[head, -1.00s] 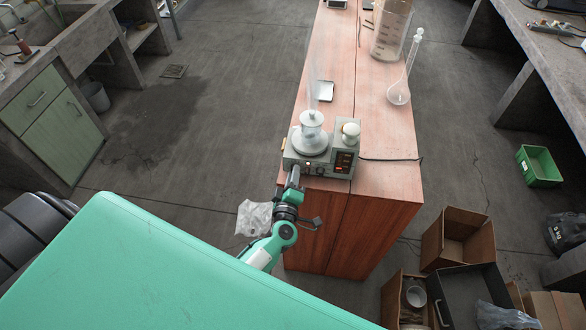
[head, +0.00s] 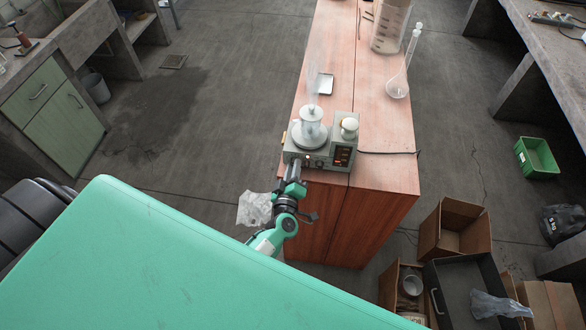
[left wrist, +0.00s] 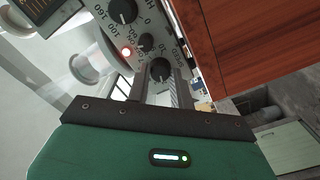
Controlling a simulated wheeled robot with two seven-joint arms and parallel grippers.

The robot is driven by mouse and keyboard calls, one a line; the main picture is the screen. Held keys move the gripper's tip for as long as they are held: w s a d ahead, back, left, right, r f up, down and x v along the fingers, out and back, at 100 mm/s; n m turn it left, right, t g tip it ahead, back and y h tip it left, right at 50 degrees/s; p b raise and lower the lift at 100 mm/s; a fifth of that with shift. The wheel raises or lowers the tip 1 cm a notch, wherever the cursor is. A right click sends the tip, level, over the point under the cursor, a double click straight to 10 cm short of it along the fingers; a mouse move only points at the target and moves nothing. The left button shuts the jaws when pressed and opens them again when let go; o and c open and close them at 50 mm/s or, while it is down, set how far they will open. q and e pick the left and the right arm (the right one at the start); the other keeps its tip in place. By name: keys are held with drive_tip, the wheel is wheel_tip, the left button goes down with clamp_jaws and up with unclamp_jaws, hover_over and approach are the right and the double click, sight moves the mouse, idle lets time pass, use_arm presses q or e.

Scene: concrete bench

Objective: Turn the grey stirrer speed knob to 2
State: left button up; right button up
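The grey stirrer hotplate (head: 336,131) stands on the near end of the wooden bench, its control panel facing me. The speed knob (left wrist: 161,70) is dark and round, at the panel's end in the left wrist view, by the word SPEED. Its pointer is too small to read. My left gripper (left wrist: 161,78) has one finger on each side of this knob, with a slight gap showing. In the head view the left gripper (head: 293,171) is at the panel's front and hides the knob. My right gripper is not in view.
Glassware (head: 311,120) stands on the plate.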

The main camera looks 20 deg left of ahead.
use_arm(q)
drive_tip(key=o, duration=0.4)
